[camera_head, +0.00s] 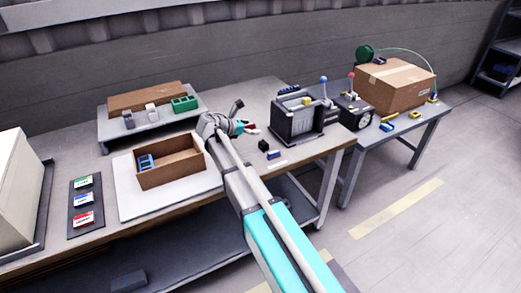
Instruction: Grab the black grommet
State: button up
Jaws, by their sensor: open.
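A small black piece (263,145) lies on the workbench, just right of my arm and in front of the dark grey machine. It may be the black grommet, but it is too small to make out a hole or ring. My gripper (245,116) is open and above the workbench, to the upper left of the black piece and apart from it in the picture. Nothing shows between its fingers. My arm reaches in from the lower right and hides part of the bench.
A small blue block (273,154) lies close to the black piece. The dark grey machine (298,118) with levers stands behind. A brown open box (170,163) with a blue part is at left. A cardboard box (395,86) sits on the right table. Bare bench lies behind my gripper.

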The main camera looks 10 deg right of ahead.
jog(key=shift+f, duration=0.1)
jog(key=b, duration=0.9)
send_near(263, 143)
jog(key=x, duration=0.5)
jog(key=shift+s+f, duration=0.1)
jog(key=shift+f, duration=0.05)
jog(key=shift+x, duration=1.05)
jog(key=shift+d, duration=0.1)
jog(key=shift+b+x, duration=0.95)
jog(key=shift+x, duration=1.5)
jog(key=c, duration=1)
